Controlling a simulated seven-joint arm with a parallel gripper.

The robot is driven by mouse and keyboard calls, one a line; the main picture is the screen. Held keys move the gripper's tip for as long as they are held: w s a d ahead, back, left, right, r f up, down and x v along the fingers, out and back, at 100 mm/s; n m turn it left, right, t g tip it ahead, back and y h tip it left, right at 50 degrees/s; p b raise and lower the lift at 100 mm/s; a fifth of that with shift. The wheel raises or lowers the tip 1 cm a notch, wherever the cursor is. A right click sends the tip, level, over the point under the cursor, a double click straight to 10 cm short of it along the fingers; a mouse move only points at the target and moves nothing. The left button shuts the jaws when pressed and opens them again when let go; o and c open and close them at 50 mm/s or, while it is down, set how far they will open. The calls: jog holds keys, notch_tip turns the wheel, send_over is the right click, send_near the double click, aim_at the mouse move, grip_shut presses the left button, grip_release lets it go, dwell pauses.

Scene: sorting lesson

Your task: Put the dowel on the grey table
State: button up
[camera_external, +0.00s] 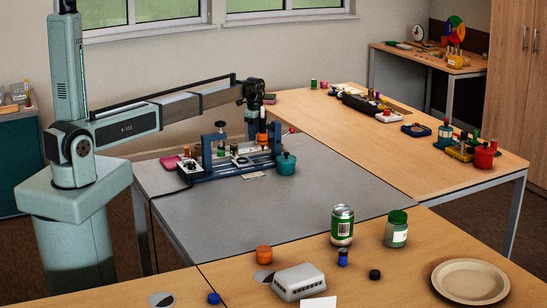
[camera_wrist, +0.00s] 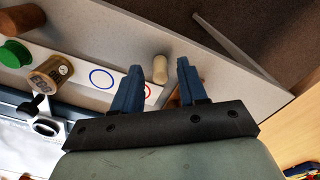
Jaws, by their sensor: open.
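A small pale tan cylinder, which looks like the dowel (camera_wrist: 160,70), shows between my fingertips in the wrist view, near a white strip with blue and red rings. My gripper (camera_wrist: 159,65) is open, with one blue finger on each side of it; I cannot tell whether they touch it. In the external view my gripper (camera_external: 254,112) is low over the fixture at the far side of the grey table (camera_external: 270,212). Its fingertips and the dowel are hard to make out there.
A blue-framed fixture (camera_external: 212,160) and teal pot (camera_external: 286,164) stand on the grey table. The grey table's front half is clear.

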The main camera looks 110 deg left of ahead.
notch_tip(320, 180, up, 11)
dwell(0.4)
